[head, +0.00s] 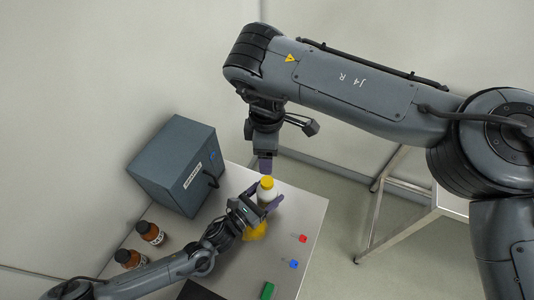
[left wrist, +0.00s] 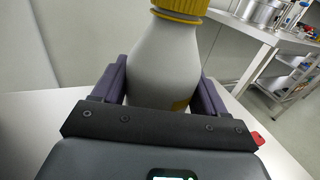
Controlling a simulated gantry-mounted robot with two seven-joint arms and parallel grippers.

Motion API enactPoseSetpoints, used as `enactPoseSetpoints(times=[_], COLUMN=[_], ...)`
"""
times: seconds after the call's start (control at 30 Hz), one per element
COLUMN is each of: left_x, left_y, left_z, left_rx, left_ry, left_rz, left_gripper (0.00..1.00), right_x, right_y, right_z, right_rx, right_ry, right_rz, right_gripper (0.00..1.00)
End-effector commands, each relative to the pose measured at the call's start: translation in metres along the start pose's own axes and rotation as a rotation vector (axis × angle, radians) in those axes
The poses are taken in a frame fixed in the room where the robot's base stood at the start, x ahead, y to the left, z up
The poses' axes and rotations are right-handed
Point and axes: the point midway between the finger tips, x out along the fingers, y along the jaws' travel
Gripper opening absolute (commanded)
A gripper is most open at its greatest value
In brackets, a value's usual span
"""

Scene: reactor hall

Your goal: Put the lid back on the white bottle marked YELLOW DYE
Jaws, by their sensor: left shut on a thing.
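The white bottle (head: 267,194) has its yellow lid (head: 267,182) at the top of its neck. Whether the lid is seated cannot be told. My left gripper (head: 269,204) is shut around the bottle's body. In the left wrist view the white bottle (left wrist: 165,62) stands between both fingers, with the yellow lid (left wrist: 182,8) cut off by the top edge. A yellow patch shows low on its side; no writing is readable. My right gripper (head: 265,166) points down just above the lid. Its fingers show edge-on, so their opening and any contact are unclear.
A dark grey box (head: 178,165) stands at the back left of the white table (head: 312,215). Two brown bottles (head: 150,233) stand at the left. A yellow object (head: 255,231) is partly hidden by my left gripper. Red-topped (head: 303,238), blue-topped (head: 293,264) and green (head: 267,291) items lie in front.

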Motion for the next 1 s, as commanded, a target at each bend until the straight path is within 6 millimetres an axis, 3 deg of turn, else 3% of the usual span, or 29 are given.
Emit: enactPoseSetpoints(times=[0.1,0.13,0.3,0.67,1.0], left_x=[0.0,0.0,0.0,-0.006,-0.057], left_y=[0.0,0.0,0.0,0.0,0.001], left_z=[0.0,0.0,0.0,0.0,0.0], left_rx=[0.0,0.0,0.0,0.0,-0.001], left_ry=[0.0,0.0,0.0,0.001,0.004], left_rz=[0.0,0.0,0.0,0.0,0.001], left_gripper=[0.0,0.74,1.0,1.0,1.0], right_x=[0.0,0.0,0.0,-0.001,-0.008], right_y=[0.0,0.0,0.0,0.0,0.0], right_z=[0.0,0.0,0.0,0.0,0.0], right_rx=[0.0,0.0,0.0,0.0,0.0], right_ry=[0.0,0.0,0.0,0.0,0.0], right_rz=[0.0,0.0,0.0,0.0,0.0], right_gripper=[0.67,0.67,0.67,0.67,0.67])
